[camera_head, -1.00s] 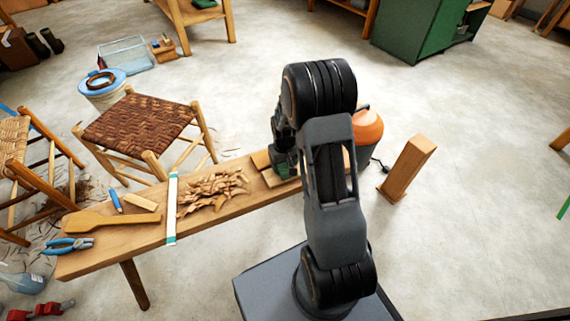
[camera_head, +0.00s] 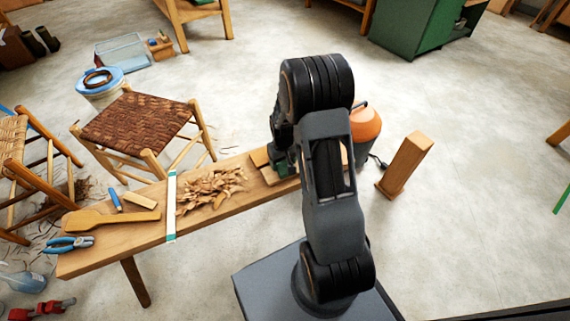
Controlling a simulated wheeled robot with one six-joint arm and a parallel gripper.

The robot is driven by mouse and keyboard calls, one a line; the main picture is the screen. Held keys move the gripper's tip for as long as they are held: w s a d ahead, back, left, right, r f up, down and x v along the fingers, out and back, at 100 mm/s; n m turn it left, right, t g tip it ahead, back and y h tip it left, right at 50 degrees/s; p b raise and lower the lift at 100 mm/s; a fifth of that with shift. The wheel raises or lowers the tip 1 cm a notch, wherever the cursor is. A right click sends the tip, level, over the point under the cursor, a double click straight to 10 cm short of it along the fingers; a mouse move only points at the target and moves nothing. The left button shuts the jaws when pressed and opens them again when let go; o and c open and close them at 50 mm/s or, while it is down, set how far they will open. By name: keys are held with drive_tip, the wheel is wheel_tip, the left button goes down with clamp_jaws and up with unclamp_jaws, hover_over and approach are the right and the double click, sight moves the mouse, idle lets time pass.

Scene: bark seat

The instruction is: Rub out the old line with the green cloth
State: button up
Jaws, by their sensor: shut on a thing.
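My gripper (camera_head: 279,150) points down over the right part of the bench, partly hidden by my own arm. It is shut on the green cloth (camera_head: 282,168), which shows as a small dark green patch below the fingers. The cloth is at a pale wooden board (camera_head: 261,159) lying on the bench. I cannot tell how firmly the cloth touches the board. I cannot make out the old line; the cloth, gripper and arm cover much of the board.
An orange-topped container (camera_head: 365,124) and a wooden post (camera_head: 405,165) stand right of my arm. Open floor lies further right.

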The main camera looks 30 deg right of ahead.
drive_tip(key=shift+w+f, duration=0.15)
drive_tip(key=shift+w, duration=0.1)
idle(0.3)
drive_tip(key=shift+r, duration=0.3)
wheel_tip(320, 180, up, 6)
drive_tip(key=p, duration=0.5)
drive_tip(key=shift+f, duration=0.25)
drive_tip(key=shift+a, duration=0.1)
